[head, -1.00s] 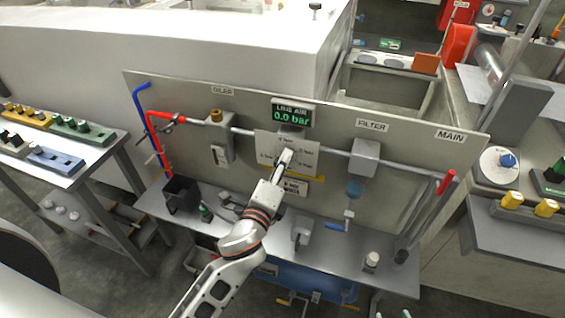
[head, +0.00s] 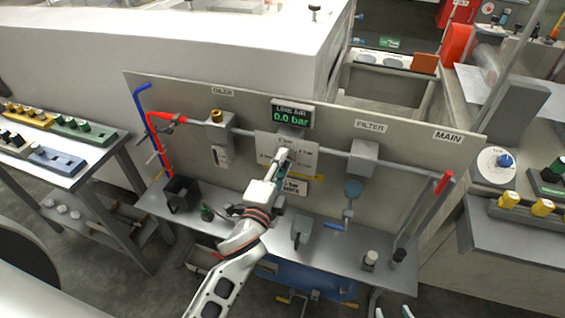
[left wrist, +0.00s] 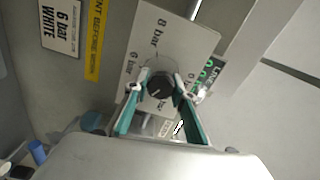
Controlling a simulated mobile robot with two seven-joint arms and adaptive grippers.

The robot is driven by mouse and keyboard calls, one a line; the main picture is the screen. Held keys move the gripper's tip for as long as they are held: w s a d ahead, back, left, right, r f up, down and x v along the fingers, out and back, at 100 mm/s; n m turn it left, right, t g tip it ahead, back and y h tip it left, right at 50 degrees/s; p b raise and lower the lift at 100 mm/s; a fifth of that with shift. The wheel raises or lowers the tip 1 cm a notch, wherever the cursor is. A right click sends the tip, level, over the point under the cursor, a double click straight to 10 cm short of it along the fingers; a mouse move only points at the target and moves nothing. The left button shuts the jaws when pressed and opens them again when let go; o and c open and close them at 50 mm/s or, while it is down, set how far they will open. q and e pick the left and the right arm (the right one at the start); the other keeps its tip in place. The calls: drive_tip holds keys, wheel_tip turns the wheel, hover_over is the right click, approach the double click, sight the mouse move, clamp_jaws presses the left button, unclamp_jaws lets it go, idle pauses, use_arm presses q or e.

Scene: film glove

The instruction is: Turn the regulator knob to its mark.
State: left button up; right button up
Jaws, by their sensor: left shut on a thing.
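The dark round regulator knob (left wrist: 159,86) sits in front of a white scale plate (left wrist: 178,42) with bar marks; 8 bar and 6 bar are readable in the left wrist view. The plate also shows in the head view (head: 268,142). My left gripper (head: 283,158) is at the plate, its fingers closed around the knob's sides, as the left wrist view (left wrist: 160,88) shows. A light line shows on the knob, but its exact mark is unclear. The display (head: 291,114) above reads 0.0 bar. A small part of my right gripper (head: 393,312) appears at the bottom edge.
A "6 bar WHITE" sign (left wrist: 61,27) is beside a yellow strip (left wrist: 96,40). The oiler (head: 217,132) is left of the plate, the filter (head: 363,160) right. A black bin (head: 182,194) and small parts stand on the bench (head: 335,262) below.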

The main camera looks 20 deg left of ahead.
use_arm(q)
drive_tip(key=o, duration=1.1)
